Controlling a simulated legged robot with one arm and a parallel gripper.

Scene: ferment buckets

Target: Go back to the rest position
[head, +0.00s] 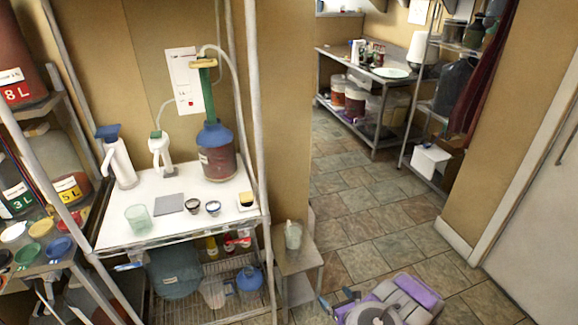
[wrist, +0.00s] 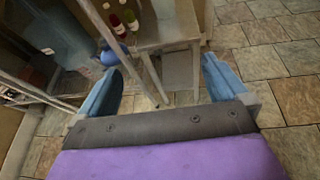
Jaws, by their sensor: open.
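My gripper (wrist: 162,66) is open and empty in the wrist view, its two blue fingers spread wide. Between and beyond the fingers stand the legs of a small side table (wrist: 178,35) and the tiled floor. In the head view my gripper (head: 338,302) is low, near the bottom edge, just right of the small side table (head: 298,262) and apart from it. A pale container (head: 293,235) stands on that table. My purple and grey arm reaches in from the bottom right.
A wire-shelf rack with a white top (head: 110,232) stands left, bearing a carboy (head: 217,150), pitchers, a cup and small bowls. Its posts are near my gripper. Shelves with large jars (head: 50,165) are far left. Tiled floor (head: 370,215) is free toward the back metal table (head: 390,82).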

